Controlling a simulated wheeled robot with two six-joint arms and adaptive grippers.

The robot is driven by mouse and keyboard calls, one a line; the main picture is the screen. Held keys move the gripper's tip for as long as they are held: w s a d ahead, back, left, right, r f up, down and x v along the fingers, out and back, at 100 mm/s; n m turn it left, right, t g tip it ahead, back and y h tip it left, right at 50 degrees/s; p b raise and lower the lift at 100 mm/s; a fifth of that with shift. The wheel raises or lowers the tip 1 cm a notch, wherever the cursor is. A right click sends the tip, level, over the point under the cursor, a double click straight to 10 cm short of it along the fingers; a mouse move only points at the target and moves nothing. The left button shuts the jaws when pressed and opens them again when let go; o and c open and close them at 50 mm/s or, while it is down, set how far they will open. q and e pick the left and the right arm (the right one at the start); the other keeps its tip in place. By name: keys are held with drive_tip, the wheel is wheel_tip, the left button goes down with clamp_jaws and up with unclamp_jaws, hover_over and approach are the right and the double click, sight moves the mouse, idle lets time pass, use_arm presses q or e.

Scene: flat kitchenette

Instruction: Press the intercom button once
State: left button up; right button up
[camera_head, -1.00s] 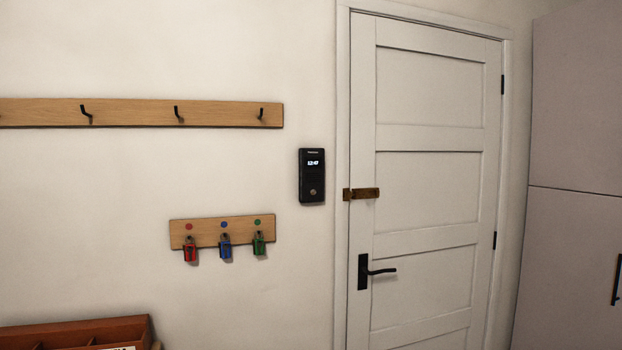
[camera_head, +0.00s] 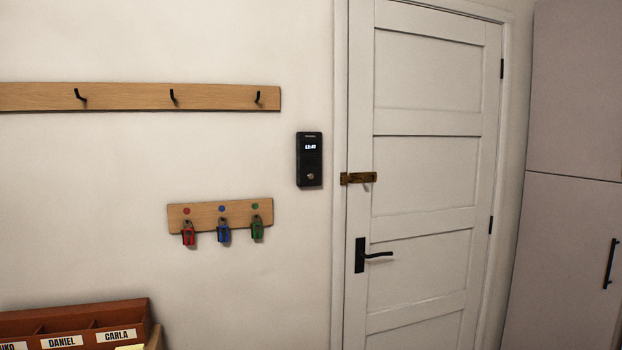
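The black intercom (camera_head: 309,160) is mounted on the wall just left of the door frame. It has a small lit screen (camera_head: 310,147) in its upper part, showing digits too small to read surely. A round, light metallic button (camera_head: 310,176) sits in its lower part. Nothing covers the intercom. Neither of my grippers shows in the head view.
A closed white door (camera_head: 425,190) with a black handle (camera_head: 372,254) and brass latch (camera_head: 358,179) stands right of the intercom. A hook rail (camera_head: 130,97) and a key board (camera_head: 240,210) hang to the left. A name-labelled wooden organiser (camera_head: 130,307) is at lower left. A tall cabinet (camera_head: 570,240) is at right.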

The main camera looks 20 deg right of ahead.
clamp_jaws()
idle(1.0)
